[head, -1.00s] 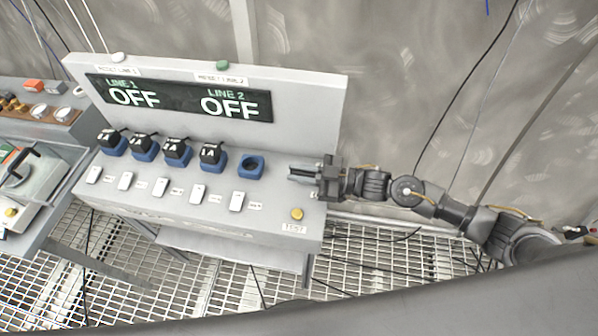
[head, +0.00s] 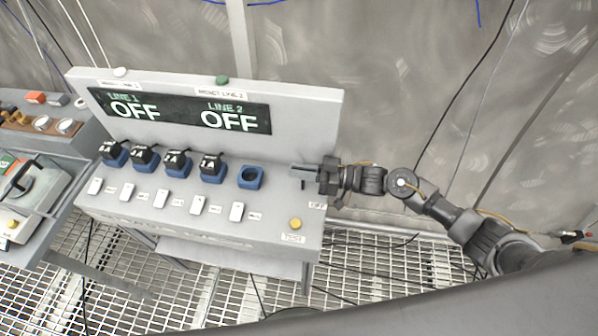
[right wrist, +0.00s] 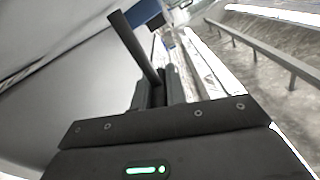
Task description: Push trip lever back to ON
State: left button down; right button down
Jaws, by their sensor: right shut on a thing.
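My right gripper (head: 300,170) is at the right end of the grey console (head: 150,212), with its fingers together and pointing left. A short dark stub (head: 303,184), which looks like part of the trip lever, shows just below the fingers. The rest of the lever is hidden by the gripper. An OFF label (head: 318,205) lies on the console just below the gripper. In the right wrist view the dark fingers (right wrist: 155,70) reach over a pale surface, and I cannot make out the lever there. My left gripper is not in view.
The display board (head: 180,108) behind reads LINE 1 OFF and LINE 2 OFF. Several black-and-blue plugs, an empty blue socket (head: 250,177), white switches and a yellow TEST button (head: 295,223) are on the console. Another bench (head: 40,140) stands at left.

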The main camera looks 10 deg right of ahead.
jog(key=c, duration=1.4)
grip_release()
jog(key=shift+s, duration=0.1)
jog(key=shift+d+f, duration=0.1)
jog(key=shift+d, duration=0.25)
jog(key=b+v, duration=0.3)
jog(key=v, duration=0.7)
jog(key=shift+s, duration=0.1)
